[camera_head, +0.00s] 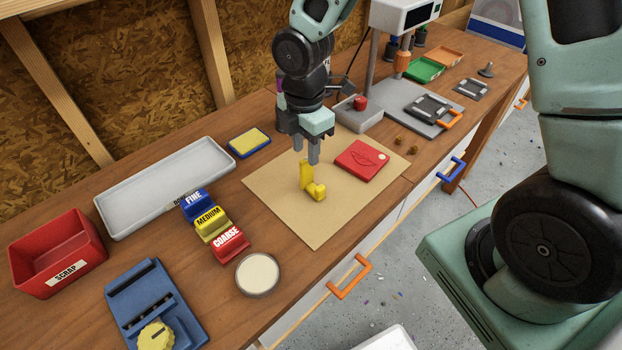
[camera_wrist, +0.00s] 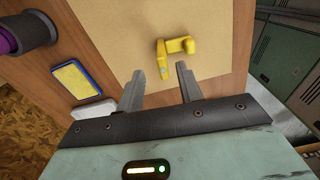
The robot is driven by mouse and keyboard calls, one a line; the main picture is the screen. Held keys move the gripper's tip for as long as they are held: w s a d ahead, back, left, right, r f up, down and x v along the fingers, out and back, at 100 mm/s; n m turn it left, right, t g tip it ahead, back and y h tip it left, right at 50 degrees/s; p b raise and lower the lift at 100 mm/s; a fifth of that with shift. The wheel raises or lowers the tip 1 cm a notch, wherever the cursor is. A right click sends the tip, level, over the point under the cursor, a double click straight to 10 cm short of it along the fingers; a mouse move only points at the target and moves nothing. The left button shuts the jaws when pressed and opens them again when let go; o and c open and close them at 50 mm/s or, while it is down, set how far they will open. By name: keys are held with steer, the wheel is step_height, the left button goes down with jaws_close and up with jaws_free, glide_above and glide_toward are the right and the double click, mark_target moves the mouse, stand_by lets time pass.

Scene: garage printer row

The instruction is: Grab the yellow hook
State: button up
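The yellow hook (camera_head: 311,184) stands on a tan mat (camera_head: 281,224) on the wooden bench. It also shows in the wrist view (camera_wrist: 174,52), just beyond the fingertips and a little right of the middle between them. My gripper (camera_head: 311,150) points down above the mat, close to the top of the hook. In the wrist view its two grey fingers (camera_wrist: 160,76) are spread apart with nothing between them. I cannot tell exactly how far the fingertips are above the hook.
Sanding blocks marked fine, medium and coarse (camera_head: 211,221), a round tin (camera_head: 257,275) and a yellow-and-blue pad (camera_head: 249,142) are to the left. A grey bin (camera_head: 357,117) stands behind. The mat's front is clear.

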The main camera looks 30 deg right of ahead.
mark_target(306, 158)
steer(key=f+p, duration=0.1)
steer(key=f, duration=0.4)
steer(key=shift+s, duration=0.2)
jaws_close()
